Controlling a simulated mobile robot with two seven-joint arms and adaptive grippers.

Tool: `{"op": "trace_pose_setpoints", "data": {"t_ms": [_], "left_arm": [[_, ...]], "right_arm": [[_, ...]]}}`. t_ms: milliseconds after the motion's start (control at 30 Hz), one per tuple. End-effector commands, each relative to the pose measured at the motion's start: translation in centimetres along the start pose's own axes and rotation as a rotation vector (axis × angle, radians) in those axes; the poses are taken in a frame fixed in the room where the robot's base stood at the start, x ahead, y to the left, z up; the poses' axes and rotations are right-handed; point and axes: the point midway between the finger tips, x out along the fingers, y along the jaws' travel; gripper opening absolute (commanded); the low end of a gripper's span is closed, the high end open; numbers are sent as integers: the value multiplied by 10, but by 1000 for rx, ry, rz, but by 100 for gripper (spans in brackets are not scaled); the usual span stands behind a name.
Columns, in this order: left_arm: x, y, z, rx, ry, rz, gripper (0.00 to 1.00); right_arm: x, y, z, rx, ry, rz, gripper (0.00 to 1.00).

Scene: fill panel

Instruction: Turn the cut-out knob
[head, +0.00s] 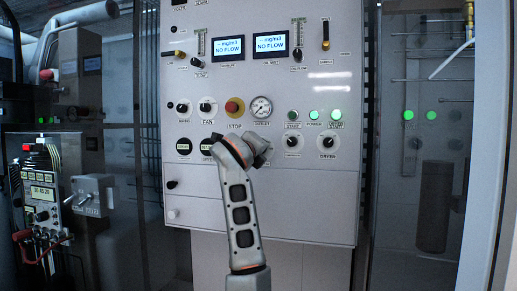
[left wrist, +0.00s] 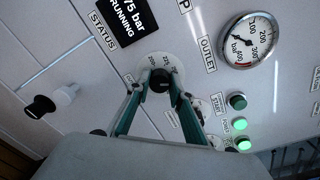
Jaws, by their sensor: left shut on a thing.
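The cut-out knob (left wrist: 160,79) is black and sits on a pale round dial printed with numbers, in the middle of the left wrist view. Its own name label is not readable there. My left gripper (left wrist: 158,89) has its two green-edged fingers on either side of the knob and is shut on it. In the head view my left arm reaches up to the panel (head: 310,200), and its wrist hides the knob and the fingers. My right gripper is in neither view.
The outlet gauge (head: 261,107) and red stop button (head: 234,107) are just above my wrist. Green lit buttons (head: 314,115) and the dryer knob (head: 328,142) are to the right. A black knob (left wrist: 40,106) sticks out at left in the wrist view.

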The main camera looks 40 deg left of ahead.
Motion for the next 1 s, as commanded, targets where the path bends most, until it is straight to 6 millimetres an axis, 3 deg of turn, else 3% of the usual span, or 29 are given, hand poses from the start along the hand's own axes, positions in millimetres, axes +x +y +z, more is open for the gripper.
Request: {"op": "trace_pose_setpoints", "data": {"t_ms": [800, 1000], "left_arm": [[-1, -1, 2, 774, -34, 10, 0], [-1, -1, 2, 941, -40, 11, 0]], "right_arm": [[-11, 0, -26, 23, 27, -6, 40], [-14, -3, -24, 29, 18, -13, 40]]}}
